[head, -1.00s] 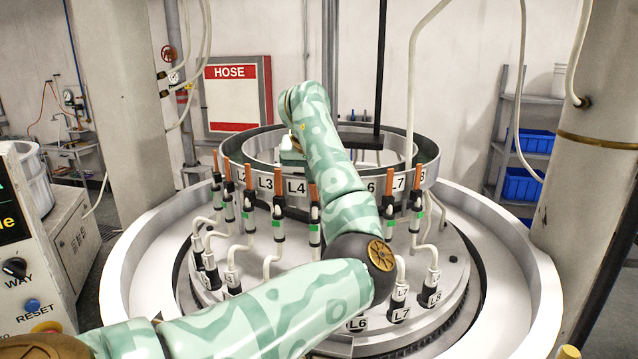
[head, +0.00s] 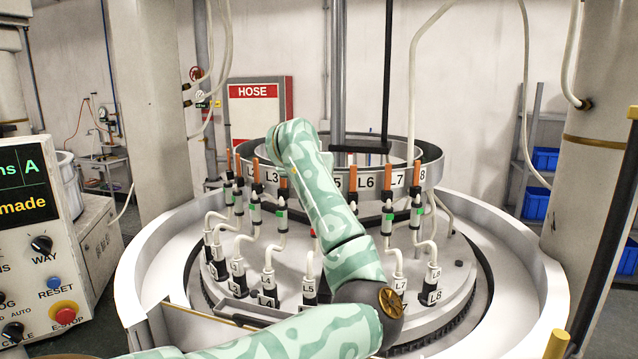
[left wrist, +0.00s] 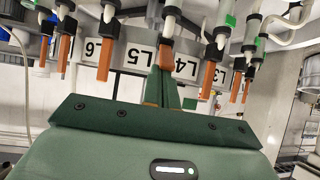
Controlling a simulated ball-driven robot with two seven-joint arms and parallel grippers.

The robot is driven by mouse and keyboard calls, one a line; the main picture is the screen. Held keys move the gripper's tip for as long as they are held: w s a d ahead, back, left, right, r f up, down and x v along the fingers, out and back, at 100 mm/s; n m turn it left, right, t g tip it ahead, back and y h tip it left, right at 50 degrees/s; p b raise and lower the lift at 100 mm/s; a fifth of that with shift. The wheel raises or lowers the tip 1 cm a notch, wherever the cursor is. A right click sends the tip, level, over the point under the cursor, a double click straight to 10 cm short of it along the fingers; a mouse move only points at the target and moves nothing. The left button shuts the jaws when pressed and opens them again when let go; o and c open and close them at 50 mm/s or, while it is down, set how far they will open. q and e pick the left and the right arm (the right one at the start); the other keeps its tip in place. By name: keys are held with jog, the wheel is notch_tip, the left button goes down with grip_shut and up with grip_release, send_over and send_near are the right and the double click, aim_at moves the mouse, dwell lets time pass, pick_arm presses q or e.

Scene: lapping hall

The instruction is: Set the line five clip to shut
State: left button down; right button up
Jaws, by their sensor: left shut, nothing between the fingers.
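The line five clip (left wrist: 166,22) is a black and white clip with an orange lever. In the upside-down left wrist view it stands between the L5 plate (left wrist: 133,58) and the L4 plate (left wrist: 186,65); no green band shows on it. In the head view my arm hides the clip, but its L5 base (head: 309,287) shows. My left gripper (left wrist: 166,72) is shut and empty, its fingertips at the lever's end in the picture; I cannot tell whether they touch. The hand is hidden behind my arm in the head view. My right gripper is out of view.
Neighbouring clips stand close on both sides: the L4 clip (head: 282,205) and the L7 clip (head: 387,210) show green bands. A labelled ring (head: 430,172) stands behind the clips. A control panel (head: 40,240) stands at the left, a pillar (head: 600,150) at the right.

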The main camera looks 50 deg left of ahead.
pick_arm(q)
jog(key=shift+s+f+t+y+b, duration=0.5)
jog(key=shift+s+f+t+b, duration=0.1)
jog(key=shift+f+b, duration=0.4)
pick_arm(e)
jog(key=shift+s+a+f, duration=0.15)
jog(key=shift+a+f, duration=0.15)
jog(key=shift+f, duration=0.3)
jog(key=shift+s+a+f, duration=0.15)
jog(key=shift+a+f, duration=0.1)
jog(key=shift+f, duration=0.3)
pick_arm(q)
jog(key=shift+a, duration=0.1)
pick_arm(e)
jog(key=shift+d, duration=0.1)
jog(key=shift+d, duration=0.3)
